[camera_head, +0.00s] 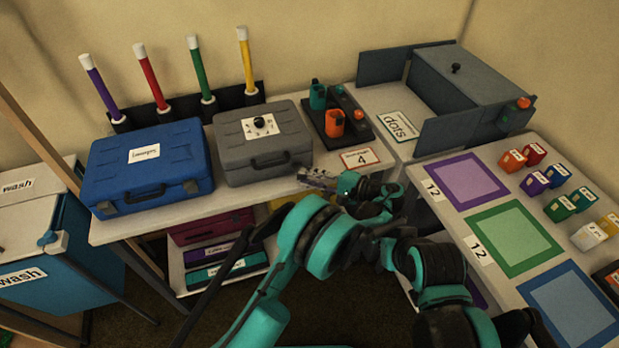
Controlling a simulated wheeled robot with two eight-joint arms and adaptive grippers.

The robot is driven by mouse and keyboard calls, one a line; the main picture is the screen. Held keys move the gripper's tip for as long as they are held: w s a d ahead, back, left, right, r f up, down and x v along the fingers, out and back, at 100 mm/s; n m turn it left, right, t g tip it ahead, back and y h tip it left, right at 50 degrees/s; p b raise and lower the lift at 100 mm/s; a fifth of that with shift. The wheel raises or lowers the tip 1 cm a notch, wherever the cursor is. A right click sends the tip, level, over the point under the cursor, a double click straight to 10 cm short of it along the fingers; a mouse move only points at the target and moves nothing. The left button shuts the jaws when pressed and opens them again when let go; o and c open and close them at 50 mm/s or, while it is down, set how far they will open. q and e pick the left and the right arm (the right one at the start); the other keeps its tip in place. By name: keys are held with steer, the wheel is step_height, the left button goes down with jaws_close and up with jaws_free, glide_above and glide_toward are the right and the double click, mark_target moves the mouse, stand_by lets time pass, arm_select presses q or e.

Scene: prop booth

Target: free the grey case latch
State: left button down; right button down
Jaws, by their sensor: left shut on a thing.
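The grey case (238,162) stands closed on the white table, with a dial on a white plate (259,125) on its lid and a dark handle (270,161) on its front. My left gripper (307,176) is at the case's front right corner, shut on what appears to be the grey case latch. The fingers cover the latch, so its exact position is hard to see.
A blue case (148,170) stands to the left of the grey one. A dark tray (338,120) with green and orange parts and a card (360,158) lie to the right. Coloured tubes (246,60) stand behind. The table's front edge runs below the gripper.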

arm_select(q)
steer(key=shift+s+f, duration=0.15)
steer(key=shift+f, duration=0.2)
steer(key=c, duration=1.4)
jaws_free()
steer(key=shift+c, duration=0.2)
steer(key=shift+r, duration=0.2)
